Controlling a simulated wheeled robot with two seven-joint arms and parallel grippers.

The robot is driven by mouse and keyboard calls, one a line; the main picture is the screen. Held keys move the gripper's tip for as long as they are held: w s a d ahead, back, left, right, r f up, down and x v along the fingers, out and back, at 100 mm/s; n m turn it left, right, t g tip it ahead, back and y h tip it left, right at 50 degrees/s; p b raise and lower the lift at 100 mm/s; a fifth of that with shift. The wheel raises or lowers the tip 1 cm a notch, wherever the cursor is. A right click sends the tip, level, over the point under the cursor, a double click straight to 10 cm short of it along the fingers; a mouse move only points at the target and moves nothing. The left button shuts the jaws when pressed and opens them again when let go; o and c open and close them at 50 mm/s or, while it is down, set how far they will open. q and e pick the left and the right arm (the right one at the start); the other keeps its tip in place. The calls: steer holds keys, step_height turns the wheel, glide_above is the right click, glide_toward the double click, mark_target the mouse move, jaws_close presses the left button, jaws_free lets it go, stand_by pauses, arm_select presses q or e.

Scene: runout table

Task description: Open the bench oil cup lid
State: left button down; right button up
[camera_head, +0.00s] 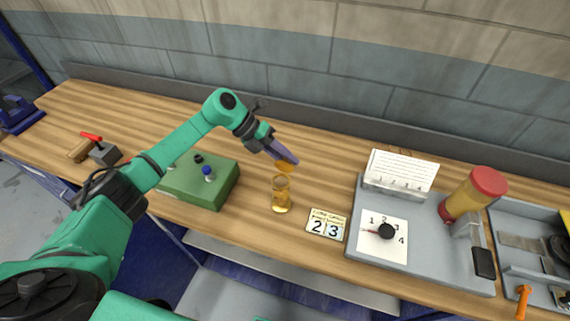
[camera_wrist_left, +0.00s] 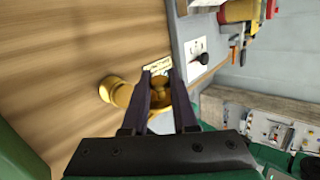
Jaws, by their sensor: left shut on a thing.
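The oil cup (camera_head: 281,200) is an amber, see-through cup standing upright on the wooden bench, right of the green box. Its golden lid (camera_head: 286,168) is just above the cup's rim, at my left gripper's fingertips. My left gripper (camera_head: 287,158) points down and right over the cup and is shut on the lid. In the left wrist view the lid (camera_wrist_left: 160,82) shows between the dark fingers, partly hidden by them. Whether the lid still joins the cup, I cannot tell. My right gripper is not in view.
A green box (camera_head: 200,190) with knobs stands left of the cup. A number card (camera_head: 327,224) lies close to its right. A wall (camera_head: 330,60) stands behind the bench.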

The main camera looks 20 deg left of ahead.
arm_select(q)
steer(key=shift+w+f+n+g+b, duration=0.25)
steer(key=shift+n+g+b, duration=0.1)
steer(key=shift+g+b, duration=0.35)
steer(key=shift+w+f+n+g+b, duration=0.1)
steer(key=shift+w+n+g+b, duration=0.3)
steer(key=shift+b, duration=0.5)
steer(key=shift+s, duration=0.15)
steer(key=c, duration=0.7)
jaws_free()
